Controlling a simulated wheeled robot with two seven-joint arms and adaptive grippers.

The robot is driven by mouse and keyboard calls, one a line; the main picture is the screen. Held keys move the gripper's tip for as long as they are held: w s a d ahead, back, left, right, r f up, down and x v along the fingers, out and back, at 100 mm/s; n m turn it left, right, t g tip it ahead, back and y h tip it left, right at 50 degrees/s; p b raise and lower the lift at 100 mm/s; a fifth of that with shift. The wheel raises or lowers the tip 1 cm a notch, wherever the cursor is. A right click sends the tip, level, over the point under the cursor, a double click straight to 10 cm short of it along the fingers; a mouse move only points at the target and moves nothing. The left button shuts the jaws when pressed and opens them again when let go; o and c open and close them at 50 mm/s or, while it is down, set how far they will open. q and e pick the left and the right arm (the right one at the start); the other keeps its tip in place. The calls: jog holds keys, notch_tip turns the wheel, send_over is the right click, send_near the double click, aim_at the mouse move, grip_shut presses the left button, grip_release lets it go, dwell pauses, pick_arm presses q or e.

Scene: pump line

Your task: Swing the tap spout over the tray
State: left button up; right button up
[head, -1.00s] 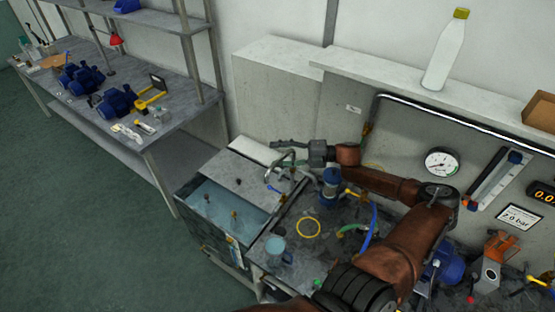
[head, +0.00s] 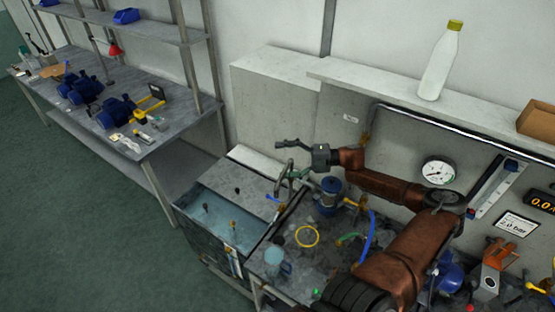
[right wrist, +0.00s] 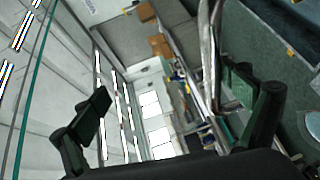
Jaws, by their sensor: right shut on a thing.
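The tap spout (head: 278,184) is a thin grey curved metal tube above the water basin's right side in the head view. In the right wrist view a metal tube (right wrist: 207,55) runs down beside one finger. My right gripper (head: 288,158) reaches in from the right and is shut on the tap spout, though its fingers look wide apart. The exact contact is hard to see. My left gripper is not in view.
A blue-bodied fitting (head: 330,192) stands close right of the spout. A yellow ring (head: 307,236) and a pale blue cup (head: 276,262) are on the dark bench top. A pressure gauge (head: 440,172) is on the back panel. Open floor (head: 90,220) lies left.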

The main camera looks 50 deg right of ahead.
jog(key=shift+o, duration=0.2)
jog(key=shift+s+d+r, duration=0.15)
jog(key=shift+d+r, duration=0.15)
jog(key=shift+r, duration=0.25)
jog(key=shift+s+d+r, duration=0.15)
jog(key=shift+d+r, duration=0.15)
jog(key=shift+r, duration=0.2)
jog(key=shift+o, duration=0.2)
jog(key=shift+s+d+p, duration=0.35)
jog(key=shift+s+d, duration=0.55)
jog(key=shift+d, duration=0.2)
jog(key=shift+s+d+p, duration=0.35)
jog(key=shift+s+d, duration=0.5)
jog(key=shift+d, duration=0.25)
jog(key=shift+s+d, duration=0.15)
jog(key=shift+s, duration=0.1)
jog(key=shift+c, duration=0.5)
jog(key=shift+s+r, duration=0.1)
jog(key=shift+s, duration=0.1)
jog(key=c, duration=0.9)
jog(key=shift+s+a, duration=0.1)
jog(key=shift+a, duration=0.1)
jog(key=c, duration=0.3)
jog(key=shift+f, duration=0.3)
